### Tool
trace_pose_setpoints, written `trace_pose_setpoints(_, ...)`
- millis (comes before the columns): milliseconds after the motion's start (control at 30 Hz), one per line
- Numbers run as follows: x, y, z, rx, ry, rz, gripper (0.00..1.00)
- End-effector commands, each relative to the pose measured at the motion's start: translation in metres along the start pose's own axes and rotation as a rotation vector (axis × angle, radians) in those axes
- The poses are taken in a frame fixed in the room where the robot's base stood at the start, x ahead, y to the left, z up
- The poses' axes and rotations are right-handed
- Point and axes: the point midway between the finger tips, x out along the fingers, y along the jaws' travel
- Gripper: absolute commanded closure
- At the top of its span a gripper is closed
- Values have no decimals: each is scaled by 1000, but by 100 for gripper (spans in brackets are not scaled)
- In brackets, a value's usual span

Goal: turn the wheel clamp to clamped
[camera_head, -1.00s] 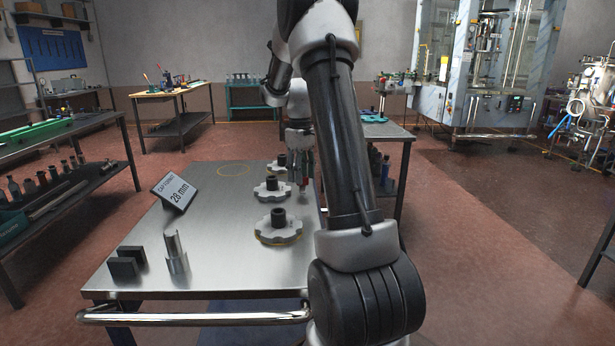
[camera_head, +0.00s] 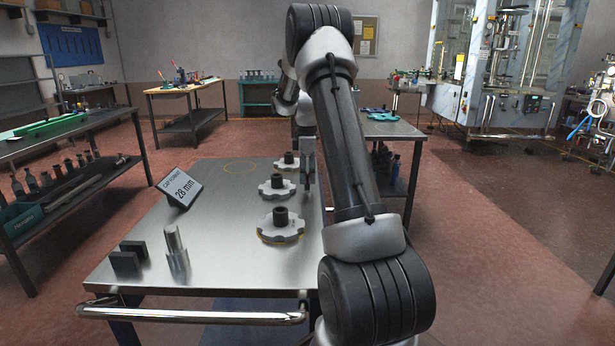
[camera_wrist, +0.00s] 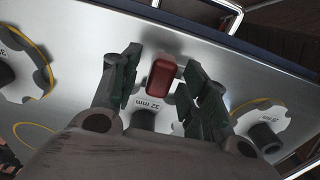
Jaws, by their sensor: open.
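Three pale scalloped star wheels with dark hubs stand in a row on the steel table: near (camera_head: 271,235), middle (camera_head: 266,189) and far (camera_head: 276,164). My gripper (camera_head: 307,172) is at the right of the far wheels, partly behind my arm. In the wrist view my gripper (camera_wrist: 163,62) is open, its two dark green fingers on either side of a red block (camera_wrist: 161,78), which may be the clamp's handle. A gap shows beside the block. A wheel marked 32 mm (camera_wrist: 152,104) lies behind it, partly covered. The red block is not visible in the head view.
A sign reading 28 mm (camera_head: 180,188), a metal post (camera_head: 175,252) and a dark block (camera_head: 128,260) stand on the table's left. A chrome rail (camera_head: 190,315) runs along the front edge. The table's (camera_head: 215,225) middle left is clear.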

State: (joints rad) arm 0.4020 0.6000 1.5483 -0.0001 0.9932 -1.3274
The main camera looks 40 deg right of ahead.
Motion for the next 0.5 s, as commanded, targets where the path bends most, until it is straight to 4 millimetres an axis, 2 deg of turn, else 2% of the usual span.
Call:
trace_pose_setpoints(100,7,0,0,0,0,-1,55)
trace_pose_setpoints(333,8,0,0,1,0,0,55)
trace_pose_setpoints(367,8,0,0,1,0,0,57)
trace_pose_setpoints(500,8,0,0,1,0,0,83)
